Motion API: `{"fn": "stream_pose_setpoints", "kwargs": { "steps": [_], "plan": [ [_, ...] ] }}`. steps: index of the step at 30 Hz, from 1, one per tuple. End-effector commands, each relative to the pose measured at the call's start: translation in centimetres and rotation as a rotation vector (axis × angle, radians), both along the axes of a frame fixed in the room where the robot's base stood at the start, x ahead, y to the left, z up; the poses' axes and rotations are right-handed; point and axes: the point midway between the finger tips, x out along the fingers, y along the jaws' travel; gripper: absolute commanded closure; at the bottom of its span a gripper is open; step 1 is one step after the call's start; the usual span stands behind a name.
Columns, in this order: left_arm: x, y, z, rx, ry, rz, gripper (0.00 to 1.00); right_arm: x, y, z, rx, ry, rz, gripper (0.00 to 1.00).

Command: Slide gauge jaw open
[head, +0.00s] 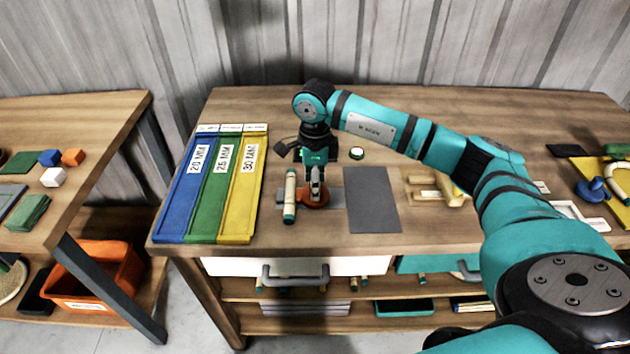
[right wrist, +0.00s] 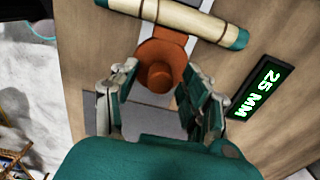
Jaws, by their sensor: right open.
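The gauge is a grey plate (head: 337,196) on the bench with an orange jaw (head: 316,202). In the right wrist view the orange jaw (right wrist: 160,68) has a round raised knob. My right gripper (head: 315,185) is over the gauge, pointing down. In the right wrist view its fingers (right wrist: 160,98) are apart, one on each side of the knob; whether they touch it I cannot tell. A rattan pole (head: 290,190) with teal ends lies just left of the jaw. A display (right wrist: 255,88) beside the gauge reads 25 MM. My left gripper is not in view.
Blue, green and yellow trays (head: 238,200) labelled 20, 25 and 30 MM lie left of the gauge. A dark grey mat (head: 372,200) lies to its right, then a pale wooden fixture (head: 437,188).

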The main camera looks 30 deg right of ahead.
Motion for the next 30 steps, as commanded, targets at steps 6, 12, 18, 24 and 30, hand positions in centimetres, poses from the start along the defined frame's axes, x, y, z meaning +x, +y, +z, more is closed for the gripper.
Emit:
{"fn": "stream_pose_setpoints", "kwargs": {
  "steps": [6, 12, 18, 24, 30],
  "plan": [
    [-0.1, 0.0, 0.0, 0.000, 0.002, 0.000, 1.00, 0.0, 0.0, 0.0, 0.000, 0.000, 0.000, 0.65],
    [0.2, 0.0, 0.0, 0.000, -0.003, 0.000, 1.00, 0.0, 0.0, 0.0, 0.000, 0.000, 0.000, 0.91],
    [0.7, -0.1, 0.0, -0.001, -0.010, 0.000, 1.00, 0.0, 0.0, 0.1, 0.000, 0.000, 0.000, 1.00],
    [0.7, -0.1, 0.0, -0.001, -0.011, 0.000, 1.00, -0.1, -0.2, 0.0, 0.000, 0.000, -0.001, 1.00],
    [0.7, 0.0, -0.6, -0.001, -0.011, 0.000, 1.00, -1.7, -3.0, -0.1, -0.002, 0.000, -0.005, 1.00]
  ]
}}
